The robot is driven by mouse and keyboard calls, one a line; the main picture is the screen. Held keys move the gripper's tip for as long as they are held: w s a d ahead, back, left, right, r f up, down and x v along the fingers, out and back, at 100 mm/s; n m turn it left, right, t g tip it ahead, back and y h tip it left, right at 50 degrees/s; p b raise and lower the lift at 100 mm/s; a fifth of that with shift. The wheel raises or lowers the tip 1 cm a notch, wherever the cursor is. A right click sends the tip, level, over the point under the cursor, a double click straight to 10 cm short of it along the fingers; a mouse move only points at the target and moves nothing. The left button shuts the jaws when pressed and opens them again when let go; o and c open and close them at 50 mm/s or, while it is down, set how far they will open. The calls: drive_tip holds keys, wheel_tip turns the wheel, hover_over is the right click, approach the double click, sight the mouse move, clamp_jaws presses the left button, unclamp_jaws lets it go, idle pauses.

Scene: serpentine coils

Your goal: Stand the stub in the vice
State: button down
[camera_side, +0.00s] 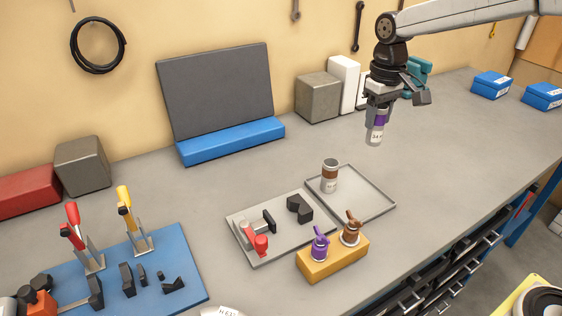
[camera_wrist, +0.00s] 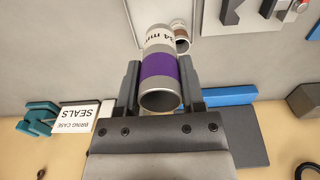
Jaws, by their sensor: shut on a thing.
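My gripper (camera_side: 379,101) is shut on a grey pipe stub with a purple band (camera_side: 376,132) and holds it upright in the air above the bench. In the wrist view the stub (camera_wrist: 160,70) sits between both fingers, with a white label marked in mm. The vice (camera_side: 273,243) is on a grey plate in the side view, with a black V-shaped jaw, a flat black jaw and a red handle. It is below and left of my gripper. In the wrist view part of it (camera_wrist: 262,12) shows at the top right.
A second stub with a brown band (camera_side: 329,176) stands in a shallow grey tray (camera_side: 378,206) beside the vice plate. A yellow block (camera_side: 333,262) in front carries a purple and a brown tool. A blue tool board (camera_side: 190,283) lies left.

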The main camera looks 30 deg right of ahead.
drive_tip(key=s+a, duration=0.5)
drive_tip(key=a, duration=0.3)
drive_tip(key=s+a, duration=0.4)
drive_tip(key=a, duration=0.3)
hover_over(287, 220)
wheel_tip(287, 220, down, 15)
drive_tip(key=shift+s+r, duration=0.15)
drive_tip(key=shift+d, duration=0.1)
drive_tip(key=shift+w+f, duration=0.2)
drive_tip(key=shift+f, duration=1.65)
drive_tip(key=shift+f, duration=0.1)
